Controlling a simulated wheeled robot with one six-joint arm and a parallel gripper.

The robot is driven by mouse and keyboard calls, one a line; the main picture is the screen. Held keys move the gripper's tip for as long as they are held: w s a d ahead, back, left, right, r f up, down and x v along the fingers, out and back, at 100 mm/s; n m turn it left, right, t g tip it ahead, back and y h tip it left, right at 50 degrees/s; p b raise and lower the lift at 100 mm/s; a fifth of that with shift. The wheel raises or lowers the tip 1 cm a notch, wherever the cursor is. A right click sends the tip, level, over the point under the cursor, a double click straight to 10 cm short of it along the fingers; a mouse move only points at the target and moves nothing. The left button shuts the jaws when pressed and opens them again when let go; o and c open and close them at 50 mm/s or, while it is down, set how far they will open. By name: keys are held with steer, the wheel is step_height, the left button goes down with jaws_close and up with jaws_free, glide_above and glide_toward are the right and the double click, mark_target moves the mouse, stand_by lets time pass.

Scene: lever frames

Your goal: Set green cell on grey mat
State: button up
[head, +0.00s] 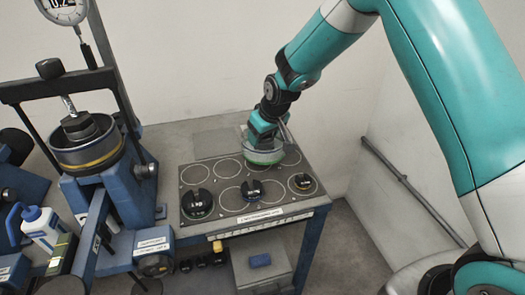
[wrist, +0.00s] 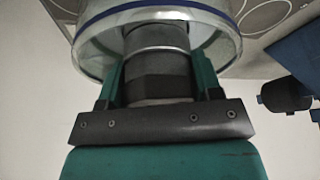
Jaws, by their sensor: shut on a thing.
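My gripper (head: 264,135) is shut on the dark central knob of a clear round cell (head: 265,157), which has a green band low on its side in the head view. In the wrist view the same cell (wrist: 88,50) fills the top, with a dark blue line around its clear wall. The cell is at the back right of the dark board; whether it touches the board cannot be told. A flat grey patch, seemingly the grey mat (head: 217,143), lies on the table behind the board, left of the cell.
The dark board (head: 225,177) has several printed circles. A blue press (head: 90,150) with a dial gauge stands to the left. A wall rail (head: 410,190) runs at the right.

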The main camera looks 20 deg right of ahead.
steer(key=shift+f+p, duration=0.55)
steer(key=shift+f, duration=2.9)
steer(key=shift+f, duration=0.15)
steer(key=o, duration=1.5)
steer(key=shift+o, duration=0.2)
